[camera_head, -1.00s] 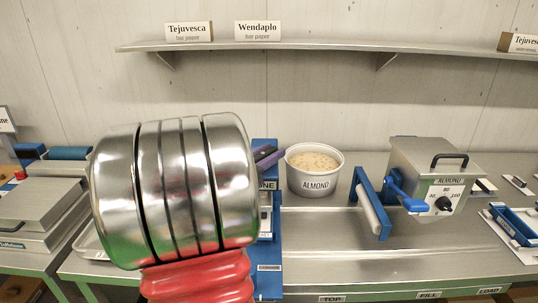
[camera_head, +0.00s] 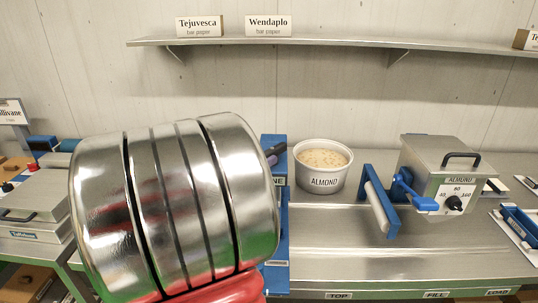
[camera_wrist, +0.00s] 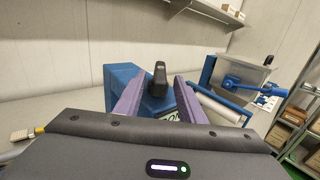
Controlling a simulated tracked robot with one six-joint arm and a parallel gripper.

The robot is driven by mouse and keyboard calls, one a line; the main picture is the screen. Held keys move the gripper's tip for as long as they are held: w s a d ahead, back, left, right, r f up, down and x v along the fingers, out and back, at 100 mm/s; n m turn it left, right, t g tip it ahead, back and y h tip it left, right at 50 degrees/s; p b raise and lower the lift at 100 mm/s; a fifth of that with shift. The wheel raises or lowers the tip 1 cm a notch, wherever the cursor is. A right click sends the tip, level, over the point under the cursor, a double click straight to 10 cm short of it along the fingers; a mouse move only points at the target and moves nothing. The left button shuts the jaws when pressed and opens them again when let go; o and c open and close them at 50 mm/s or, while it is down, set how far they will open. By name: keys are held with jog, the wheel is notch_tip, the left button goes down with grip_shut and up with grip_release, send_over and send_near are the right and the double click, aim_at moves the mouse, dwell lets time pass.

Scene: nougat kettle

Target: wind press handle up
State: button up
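The blue press (camera_head: 273,258) stands at the middle of the head view, mostly hidden behind my arm. In the wrist view the blue press body (camera_wrist: 121,76) is straight ahead, with its black handle (camera_wrist: 160,78) standing up in the middle. My gripper (camera_wrist: 160,85) has two purple fingers spread apart, one on each side of the handle in the picture. I cannot tell whether either finger touches it. In the head view only a small purple and dark tip shows past my arm, beside the press top.
A white tub marked ALMOND (camera_head: 322,170) stands right of the press. A blue-framed roller (camera_head: 380,204) and a steel ALMOND box with a blue crank (camera_head: 440,172) are farther right. A wall shelf (camera_head: 330,41) runs above. The steel bench front (camera_head: 400,263) is clear.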

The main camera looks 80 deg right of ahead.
jog(key=v, duration=0.6)
dwell(0.8)
jog(key=s+a+f+m+y, duration=0.3)
jog(key=a+f+m+y, duration=0.2)
jog(key=f+m, duration=0.3)
jog(key=w+a+f+m+t+y, duration=0.2)
jog(key=a+f, duration=0.1)
jog(key=a, duration=0.2)
jog(key=w+a+f+m+t+y, duration=0.2)
jog(key=w+a+f, duration=0.1)
jog(key=a, duration=0.3)
jog(key=w+a+m+t+y, duration=0.1)
jog(key=w+a+t+y, duration=0.2)
jog(key=a, duration=0.4)
jog(key=w+a+m+t+y, duration=0.1)
jog(key=w+a+m+t, duration=0.1)
jog(key=w+a, duration=0.4)
jog(key=a+r+n+t+y, duration=0.1)
jog(key=a+r+t, duration=0.1)
jog(key=a, duration=0.6)
jog(key=w+a+r+n+t+y, duration=0.1)
jog(key=a+r, duration=0.3)
jog(key=a, duration=0.4)
jog(key=shift+w+r+t+y, duration=0.2)
jog(key=shift+r+t+y, duration=0.05)
jog(key=shift+t+y, duration=0.4)
